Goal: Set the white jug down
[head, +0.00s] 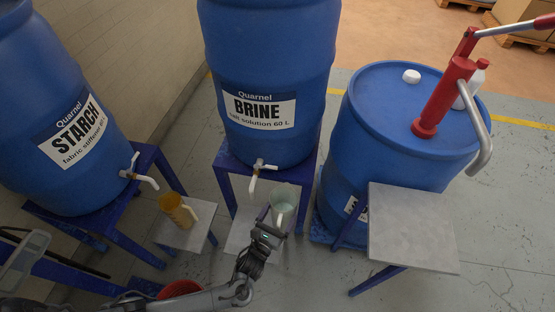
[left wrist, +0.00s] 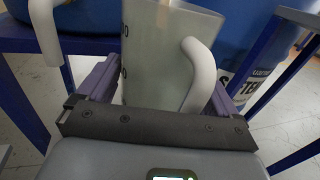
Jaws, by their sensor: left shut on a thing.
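The white jug (head: 284,196) is translucent and upright, with a white handle, just right of the brine barrel's tap (head: 261,168). My left gripper (head: 266,232) is shut on the jug from the near side. In the left wrist view the jug (left wrist: 150,50) stands between the two purple fingers, its handle (left wrist: 200,75) to the right. A low grey stand top (head: 241,238) lies below and left of the jug. I cannot tell whether the jug's base touches it, as the gripper hides the base. My right gripper is not in view.
An amber jug (head: 176,210) stands on a small grey stand (head: 187,240) under the starch barrel's (head: 65,115) tap. The brine barrel (head: 270,60) stands behind my gripper. A blue drum (head: 390,130) with a red pump (head: 445,95) and an empty grey table (head: 410,225) are right.

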